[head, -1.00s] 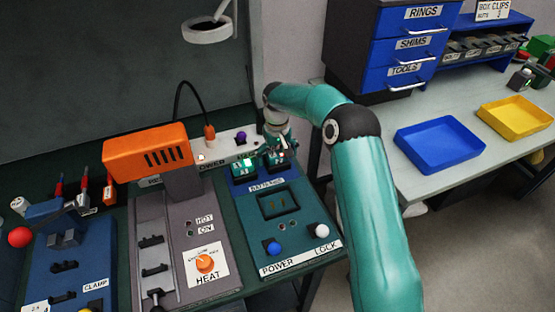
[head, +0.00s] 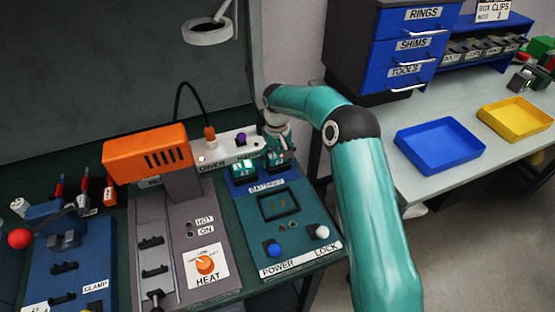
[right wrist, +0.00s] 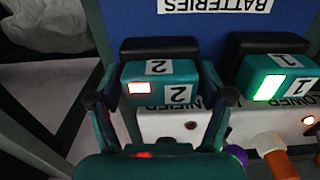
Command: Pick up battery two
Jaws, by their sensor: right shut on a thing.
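Battery two (right wrist: 185,70) is a teal block with a "2" label on its top and front and a lit red window. My right gripper (right wrist: 162,98) has one finger on each side of it and is shut on it. In the head view battery two (head: 277,160) is partly hidden under my right gripper (head: 277,148), at the back of the teal panel. I cannot tell whether it is clear of its black holder (right wrist: 150,46). Battery one (right wrist: 275,78), with a green window, sits beside it. My left gripper is not in view.
A white power strip (head: 232,143) runs close behind the batteries, with an orange plug (head: 210,132). The orange heater head (head: 148,152) stands to the left. A blue tray (head: 440,146) and a yellow tray (head: 514,117) are on the right table.

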